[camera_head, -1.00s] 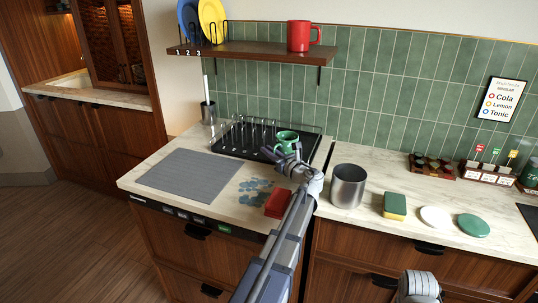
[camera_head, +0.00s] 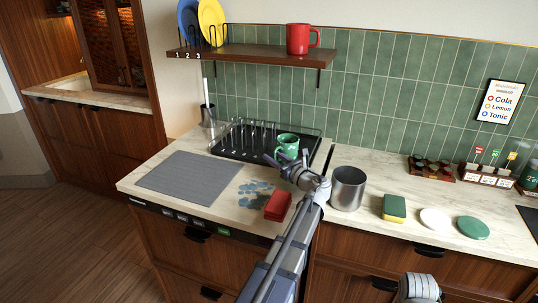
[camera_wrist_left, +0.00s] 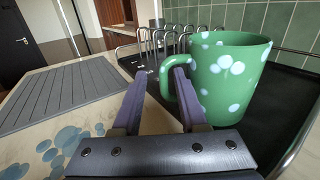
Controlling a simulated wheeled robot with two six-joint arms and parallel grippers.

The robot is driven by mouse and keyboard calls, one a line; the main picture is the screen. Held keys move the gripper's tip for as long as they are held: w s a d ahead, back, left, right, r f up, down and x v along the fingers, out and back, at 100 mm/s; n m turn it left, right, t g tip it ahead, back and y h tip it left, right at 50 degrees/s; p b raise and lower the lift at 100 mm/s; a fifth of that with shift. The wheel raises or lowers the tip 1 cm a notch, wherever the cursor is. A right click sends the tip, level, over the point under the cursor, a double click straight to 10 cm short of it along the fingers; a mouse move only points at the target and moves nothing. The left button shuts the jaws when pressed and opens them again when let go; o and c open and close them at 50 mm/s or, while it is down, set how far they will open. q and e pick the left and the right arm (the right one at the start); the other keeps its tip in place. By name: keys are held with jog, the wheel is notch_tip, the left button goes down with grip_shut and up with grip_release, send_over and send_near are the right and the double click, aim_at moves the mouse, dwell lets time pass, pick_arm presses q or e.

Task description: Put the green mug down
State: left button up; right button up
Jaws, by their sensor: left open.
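The green mug (camera_head: 288,143) stands upright on the right end of the black dish rack (camera_head: 228,152), behind my left gripper. In the left wrist view the mug (camera_wrist_left: 228,80) is green with pale spots, and its handle faces left toward the fingers. My left gripper (camera_head: 281,160) is open and just in front of the mug. In the left wrist view its two fingers (camera_wrist_left: 158,95) are spread, with the right fingertip close to the handle; I cannot tell if it touches. Part of my right arm shows at the bottom right, its gripper not visible.
A metal canister (camera_head: 348,188) stands right of my gripper. A sponge (camera_head: 394,208) lies farther right. A shelf (camera_head: 255,52) holds a red mug (camera_head: 302,39).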

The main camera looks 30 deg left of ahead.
pick_arm(q)
jog(key=v, duration=0.9)
